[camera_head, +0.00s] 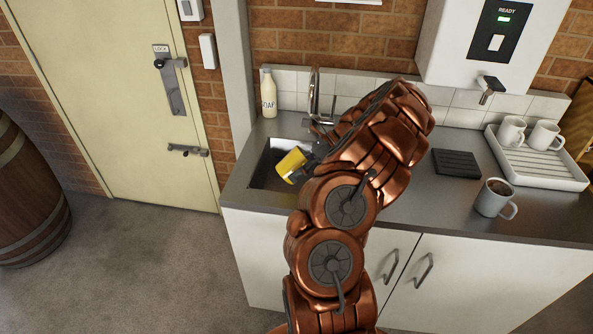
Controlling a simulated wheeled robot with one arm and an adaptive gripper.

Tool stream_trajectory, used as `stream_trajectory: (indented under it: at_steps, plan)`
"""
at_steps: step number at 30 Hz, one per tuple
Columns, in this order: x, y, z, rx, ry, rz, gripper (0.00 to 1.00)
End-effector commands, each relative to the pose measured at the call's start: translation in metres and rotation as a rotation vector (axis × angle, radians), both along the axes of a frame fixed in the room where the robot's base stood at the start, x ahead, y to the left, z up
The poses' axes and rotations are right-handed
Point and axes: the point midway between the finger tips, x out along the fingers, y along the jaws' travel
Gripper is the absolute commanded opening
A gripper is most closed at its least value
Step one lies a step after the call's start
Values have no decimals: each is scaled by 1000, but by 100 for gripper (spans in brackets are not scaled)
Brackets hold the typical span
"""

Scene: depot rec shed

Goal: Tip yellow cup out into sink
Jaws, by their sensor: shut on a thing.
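The yellow cup (290,163) is over the sink (262,175), tilted with one end down to the left. My gripper (306,164) is shut on the cup and holds it above the basin. The fingertips are partly hidden by my copper arm, which crosses the middle of the view. I cannot tell whether liquid is in the cup or pouring from it. My arm hides the right part of the sink.
A tap (314,95) and a soap bottle (268,93) stand behind the sink. To the right are a dark ridged mat (456,164), a filled grey mug (493,198) and a white drying rack (538,172) with two white mugs. A water dispenser (447,48) hangs above.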

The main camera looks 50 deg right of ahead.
Motion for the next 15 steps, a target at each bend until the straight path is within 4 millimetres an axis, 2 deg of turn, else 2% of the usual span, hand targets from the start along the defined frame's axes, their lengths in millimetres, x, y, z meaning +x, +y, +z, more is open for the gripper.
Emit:
stream_trajectory:
  at_steps: [15]
  plan:
    - [-3,-5,-18,-386,153,4,0]
